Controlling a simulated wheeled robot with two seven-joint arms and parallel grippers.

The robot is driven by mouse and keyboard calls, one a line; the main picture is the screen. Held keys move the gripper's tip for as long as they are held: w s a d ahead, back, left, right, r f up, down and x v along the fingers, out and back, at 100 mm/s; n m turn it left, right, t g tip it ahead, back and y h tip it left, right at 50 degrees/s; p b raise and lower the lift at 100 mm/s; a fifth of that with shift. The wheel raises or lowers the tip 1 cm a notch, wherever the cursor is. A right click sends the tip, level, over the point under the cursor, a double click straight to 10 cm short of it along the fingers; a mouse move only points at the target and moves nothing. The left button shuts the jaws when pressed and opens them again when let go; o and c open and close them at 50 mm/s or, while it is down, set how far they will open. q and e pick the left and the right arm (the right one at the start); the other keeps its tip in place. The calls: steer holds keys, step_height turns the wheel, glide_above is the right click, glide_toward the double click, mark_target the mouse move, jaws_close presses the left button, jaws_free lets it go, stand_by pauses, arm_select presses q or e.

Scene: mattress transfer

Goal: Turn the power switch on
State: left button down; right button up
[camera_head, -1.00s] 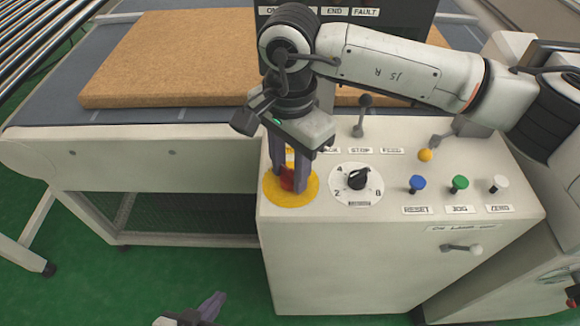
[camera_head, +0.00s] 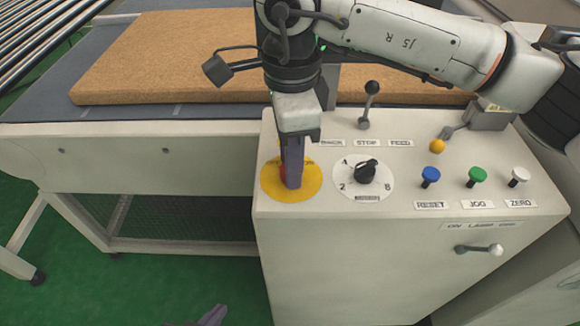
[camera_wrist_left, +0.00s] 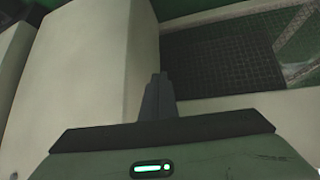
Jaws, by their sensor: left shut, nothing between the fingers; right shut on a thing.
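A red knob (camera_head: 282,173) stands on a yellow disc (camera_head: 290,194) at the left of the control box top. My right gripper (camera_head: 293,182) points down over it, shut on the red knob, which its fingers mostly hide. No switch is clearly labelled power. A lever with a pale knob (camera_head: 480,249) is on the box front, under a small label that is hard to read. My left gripper (camera_head: 214,314) is barely in view at the bottom edge, away from the box. In the left wrist view its fingers (camera_wrist_left: 158,88) are together, with nothing between them.
The control box (camera_head: 330,255) carries a black dial (camera_head: 366,170), an upright lever (camera_head: 371,95), a yellow-knobbed lever (camera_head: 437,146) and blue (camera_head: 431,175), green (camera_head: 477,175) and white (camera_head: 518,175) buttons. A brown mattress (camera_head: 160,55) lies on the conveyor behind.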

steer(key=shift+s+f+m+b, duration=0.15)
steer(key=shift+f+m+b, duration=0.1)
steer(key=shift+m+b, duration=0.5)
steer(key=m+b, duration=0.1)
steer(key=m, duration=0.2)
steer(key=shift+m+b, duration=0.55)
steer(key=shift+m, duration=0.4)
steer(key=shift+m+b, duration=0.5)
steer(key=shift+m, duration=0.6)
steer(key=shift+r+m+b, duration=0.1)
steer(key=shift+m+b, duration=0.2)
steer(key=shift+m, duration=0.5)
arm_select(q)
steer(key=f, duration=0.1)
steer(key=d+f, duration=0.1)
steer(key=f, duration=0.1)
steer(key=shift+w+d+f, duration=0.25)
arm_select(e)
steer(key=shift+m, duration=0.3)
arm_select(q)
steer(key=shift+s+a, duration=0.1)
